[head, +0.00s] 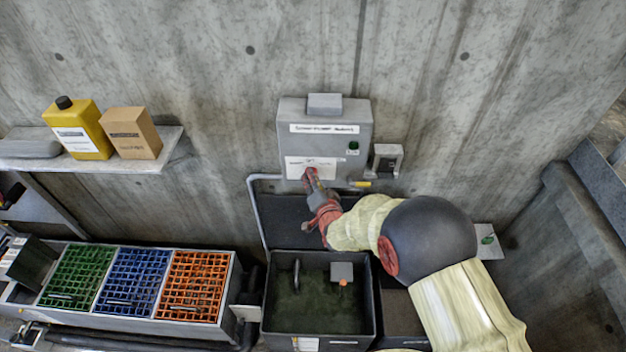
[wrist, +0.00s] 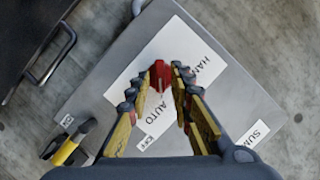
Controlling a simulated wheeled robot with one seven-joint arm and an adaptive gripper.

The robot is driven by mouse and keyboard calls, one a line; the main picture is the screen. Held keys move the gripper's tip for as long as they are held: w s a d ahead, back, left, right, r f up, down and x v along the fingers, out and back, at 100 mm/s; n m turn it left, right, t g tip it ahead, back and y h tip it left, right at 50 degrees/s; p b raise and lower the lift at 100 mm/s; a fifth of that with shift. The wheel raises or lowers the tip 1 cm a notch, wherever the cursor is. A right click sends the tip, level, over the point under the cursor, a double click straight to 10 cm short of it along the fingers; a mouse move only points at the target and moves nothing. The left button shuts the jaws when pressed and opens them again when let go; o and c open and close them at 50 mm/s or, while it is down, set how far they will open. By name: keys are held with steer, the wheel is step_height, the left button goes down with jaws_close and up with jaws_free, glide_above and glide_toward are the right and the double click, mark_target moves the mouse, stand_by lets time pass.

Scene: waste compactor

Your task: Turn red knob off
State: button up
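The red knob (wrist: 160,75) sits on a white label plate on the grey control box (head: 325,110). In the wrist view the plate reads HAND and AUTO beside the knob, with a small OFF label near its edge. My gripper (wrist: 156,79) is open, with one fingertip on each side of the knob. The right fingertip looks very near the knob; I cannot tell whether it touches. The left fingertip shows a small gap.
A grey switch box (head: 386,160) is beside the control box. A yellow-black part (wrist: 68,146) shows at the wrist view's lower left. A dark open bin (head: 318,305) stands below. Green, blue and orange crates (head: 194,285) are to the left. A shelf (head: 165,150) holds a yellow bottle and carton.

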jaws_close()
stand_by(0.5)
steer(key=shift+a+r+n+g+h, duration=0.15)
steer(key=shift+n+h, duration=0.5)
steer(key=shift+n, duration=0.35)
steer(key=shift+a+n+g+h, duration=0.1)
steer(key=shift+n+g+h, duration=0.1)
steer(key=shift+n+h, duration=0.6)
steer(key=shift+a+r+n+g+h, duration=0.15)
steer(key=shift+n+h, duration=0.3)
steer(key=shift+n, duration=0.75)
steer(key=shift+f, duration=0.15)
steer(key=shift+o, duration=1.2)
jaws_free()
